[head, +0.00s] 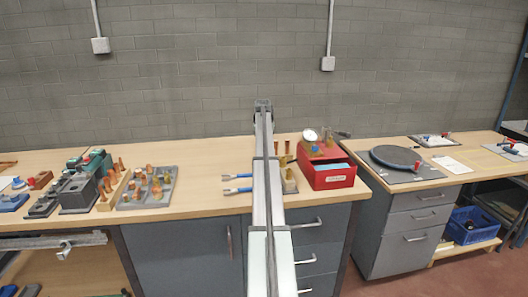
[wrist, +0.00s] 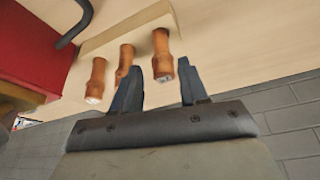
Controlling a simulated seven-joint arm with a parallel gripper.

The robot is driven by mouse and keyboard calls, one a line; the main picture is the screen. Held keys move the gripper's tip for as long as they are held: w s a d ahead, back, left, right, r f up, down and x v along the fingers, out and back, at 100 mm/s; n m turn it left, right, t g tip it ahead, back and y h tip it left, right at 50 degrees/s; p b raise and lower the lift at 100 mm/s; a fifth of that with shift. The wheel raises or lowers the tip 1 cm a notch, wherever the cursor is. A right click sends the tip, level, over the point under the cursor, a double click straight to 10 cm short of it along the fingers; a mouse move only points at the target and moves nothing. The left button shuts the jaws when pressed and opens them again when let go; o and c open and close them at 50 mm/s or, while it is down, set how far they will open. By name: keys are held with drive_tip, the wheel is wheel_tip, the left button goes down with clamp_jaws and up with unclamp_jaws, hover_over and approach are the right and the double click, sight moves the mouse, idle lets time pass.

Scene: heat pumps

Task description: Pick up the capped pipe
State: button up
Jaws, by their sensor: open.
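Three copper-coloured pipes stand in a pale block (wrist: 128,30) in the wrist view, which looks upside down. One pipe (wrist: 162,56) shows between the fingers of my gripper (wrist: 160,66), with a gap on both sides. A second pipe (wrist: 124,62) is partly behind the left finger, and a third pipe (wrist: 96,80) is further left. I cannot tell which one is capped. My gripper is open and empty. In the head view, the block (head: 290,184) is partly hidden by my arm, and my gripper cannot be made out there.
A red box (head: 328,178) stands close beside the block; its red side (wrist: 35,45) also shows in the wrist view. Blue-handled tools (head: 238,177) lie left of my arm. A grey tray of copper fittings (head: 128,203) is further left. Bare bench (head: 208,180) lies between.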

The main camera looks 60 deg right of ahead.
drive_tip(key=shift+w+x, duration=0.15)
drive_tip(key=shift+x, duration=1.25)
drive_tip(key=shift+w+x, duration=0.15)
drive_tip(key=shift+x, duration=1.2)
drive_tip(key=shift+d+r, duration=0.1)
drive_tip(key=shift+d, duration=0.05)
drive_tip(key=c, duration=0.8)
